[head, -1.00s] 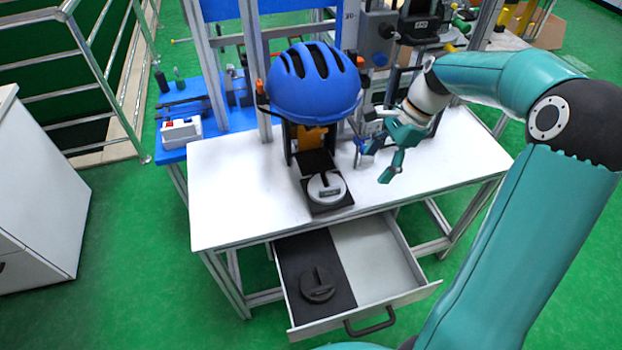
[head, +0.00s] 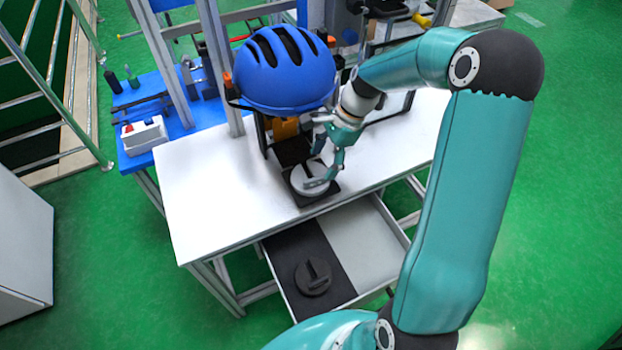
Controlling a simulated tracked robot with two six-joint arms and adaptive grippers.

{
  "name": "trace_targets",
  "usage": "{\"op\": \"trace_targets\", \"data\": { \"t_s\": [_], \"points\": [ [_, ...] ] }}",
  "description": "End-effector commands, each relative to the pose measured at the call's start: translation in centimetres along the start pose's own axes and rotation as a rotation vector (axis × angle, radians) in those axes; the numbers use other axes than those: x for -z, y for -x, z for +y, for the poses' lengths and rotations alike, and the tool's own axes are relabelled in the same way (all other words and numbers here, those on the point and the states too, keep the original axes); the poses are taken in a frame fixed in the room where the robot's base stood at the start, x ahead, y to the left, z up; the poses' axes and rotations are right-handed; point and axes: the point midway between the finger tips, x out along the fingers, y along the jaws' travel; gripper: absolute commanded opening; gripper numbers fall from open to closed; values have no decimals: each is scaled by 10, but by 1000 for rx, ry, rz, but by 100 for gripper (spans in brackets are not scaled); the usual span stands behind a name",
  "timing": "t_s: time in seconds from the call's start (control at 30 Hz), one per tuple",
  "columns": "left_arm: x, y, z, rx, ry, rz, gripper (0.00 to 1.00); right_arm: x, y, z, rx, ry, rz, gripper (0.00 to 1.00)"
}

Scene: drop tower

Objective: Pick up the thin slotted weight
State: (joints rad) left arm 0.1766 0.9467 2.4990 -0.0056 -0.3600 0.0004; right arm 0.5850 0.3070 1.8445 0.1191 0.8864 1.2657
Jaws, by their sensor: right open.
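A light grey slotted weight (head: 306,178) lies flat on the black plate (head: 328,192) at the front of the helmet stand, on the white table. A dark slotted weight (head: 313,279) lies on the black lining of the open drawer below. I cannot tell from this view which of the two is thinner. My right gripper (head: 319,168) is open, with its fingers pointing down at the grey weight's right side. One finger overlaps the weight's right edge in the picture, and I cannot tell if it touches. My left gripper is not in view.
A blue helmet (head: 285,70) sits on the stand just behind the grey weight, close to my right gripper. The white table (head: 205,190) is clear on the left. The drawer (head: 365,240) is open below the table's front edge. A blue bench (head: 178,122) stands behind.

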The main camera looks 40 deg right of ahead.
Motion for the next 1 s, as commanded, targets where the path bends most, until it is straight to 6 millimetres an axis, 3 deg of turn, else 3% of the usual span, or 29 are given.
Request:
{"op": "trace_targets", "data": {
  "t_s": [0.1,0.37,0.63,0.93,1.0],
  "points": [
    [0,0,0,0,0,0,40,0,-16,0,-1,1,0,74],
    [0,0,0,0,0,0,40,0,-32,0,-3,1,-1,74],
    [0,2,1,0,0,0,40,2,-69,1,-2,1,-1,74],
    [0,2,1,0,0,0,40,2,-74,1,0,2,0,74],
    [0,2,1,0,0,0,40,2,-74,1,0,2,0,64]
  ]
}}
